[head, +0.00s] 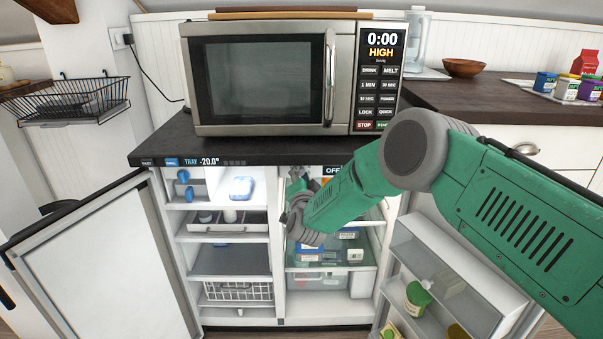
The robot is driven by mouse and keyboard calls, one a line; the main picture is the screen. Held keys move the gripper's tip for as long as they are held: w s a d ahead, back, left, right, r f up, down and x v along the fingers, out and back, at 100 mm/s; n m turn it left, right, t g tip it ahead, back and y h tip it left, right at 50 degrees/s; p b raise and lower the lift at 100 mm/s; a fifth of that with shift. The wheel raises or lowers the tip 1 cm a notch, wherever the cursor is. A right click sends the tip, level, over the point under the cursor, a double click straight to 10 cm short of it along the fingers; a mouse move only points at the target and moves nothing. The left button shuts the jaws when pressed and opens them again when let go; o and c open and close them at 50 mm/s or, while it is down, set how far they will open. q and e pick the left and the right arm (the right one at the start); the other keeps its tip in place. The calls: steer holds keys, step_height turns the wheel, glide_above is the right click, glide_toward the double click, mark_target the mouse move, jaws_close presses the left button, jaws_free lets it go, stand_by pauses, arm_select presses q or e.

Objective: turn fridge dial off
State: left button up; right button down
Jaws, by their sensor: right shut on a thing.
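The fridge (279,240) stands under the dark counter with both doors open. Its display strip on the top edge reads -20.0° at left, and an OFF label (332,171) shows at right, partly covered by my arm. My right arm reaches in from the right across the right door. My right gripper (297,182) is at the top of the right compartment, just left of the OFF label. It is shut on what seems to be the fridge dial, which the fingers and wrist mostly hide. My left gripper is out of view.
A microwave (265,80) stands on the counter above. The open left door (105,265) and the right door's shelves (440,270) flank the fridge. Food boxes (318,250) sit inside, below my gripper. A wire basket (238,291) is at lower left inside.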

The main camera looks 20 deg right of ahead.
steer(key=shift+s+a+f+n, duration=0.15)
steer(key=shift+a+f+n, duration=0.2)
steer(key=shift+n, duration=0.55)
steer(key=shift+d+f, duration=0.1)
steer(key=c, duration=1.3)
jaws_free()
steer(key=shift+c, duration=0.2)
steer(key=shift+d+r, duration=0.1)
steer(key=shift+r, duration=0.15)
steer(key=r+v, duration=0.1)
steer(key=v, duration=1)
steer(key=shift+s+f, duration=0.35)
steer(key=shift+f, duration=0.2)
